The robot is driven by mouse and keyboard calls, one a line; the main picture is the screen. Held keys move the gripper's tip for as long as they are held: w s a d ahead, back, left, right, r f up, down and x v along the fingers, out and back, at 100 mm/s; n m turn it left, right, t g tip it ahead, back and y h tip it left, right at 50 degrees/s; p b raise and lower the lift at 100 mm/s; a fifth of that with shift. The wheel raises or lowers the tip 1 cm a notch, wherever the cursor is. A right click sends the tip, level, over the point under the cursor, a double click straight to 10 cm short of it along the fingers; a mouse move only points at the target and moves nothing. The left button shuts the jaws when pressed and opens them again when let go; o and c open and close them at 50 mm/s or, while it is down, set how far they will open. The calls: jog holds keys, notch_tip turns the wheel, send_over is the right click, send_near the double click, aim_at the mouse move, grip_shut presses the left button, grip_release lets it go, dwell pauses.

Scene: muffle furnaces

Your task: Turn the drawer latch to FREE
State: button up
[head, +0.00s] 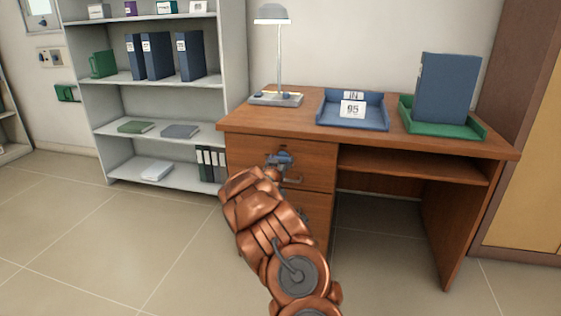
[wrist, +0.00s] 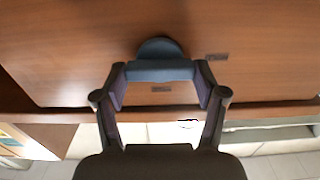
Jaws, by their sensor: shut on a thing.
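The drawer latch (head: 279,158) is a blue-grey knob on the front of the desk's upper drawer (head: 313,170). In the wrist view the latch (wrist: 160,70) shows a rounded base with a straight bar across it. My gripper (wrist: 160,73) is shut on the bar, one fingertip at each end. Two small dark marks, too small to read, lie on the wood, one beside the latch (wrist: 217,57) and one by the bar (wrist: 160,88). In the head view my arm hides most of the gripper and part of the drawer front.
The wooden desk (head: 225,127) carries a lamp (head: 278,50), a blue tray (head: 372,121) with a card, and a green tray (head: 412,127) with a blue binder (head: 447,88). A grey shelf (head: 100,125) stands left of the desk. The tiled floor (head: 90,235) at left is clear.

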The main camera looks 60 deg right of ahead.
jog(key=shift+d, duration=0.15)
jog(key=shift+f+m+p, duration=0.1)
jog(key=shift+m+p, duration=0.35)
jog(key=shift+m, duration=0.25)
jog(key=shift+s+m, duration=0.15)
jog(key=shift+m, duration=0.95)
jog(key=m+b, duration=0.2)
jog(key=m, duration=0.2)
jog(key=shift+d+f+m, duration=0.1)
jog(key=shift+m, duration=0.2)
jog(key=m+b, duration=0.2)
jog(key=m, duration=0.1)
jog(key=m+b, duration=0.1)
jog(key=b, duration=0.1)
jog(key=shift+s+f, duration=0.15)
jog(key=shift+f, duration=0.1)
jog(key=m+b, duration=0.4)
jog(key=shift+s+d+r+m+b, duration=0.1)
jog(key=shift+r+m+b, duration=0.1)
jog(key=shift+m+b, duration=0.6)
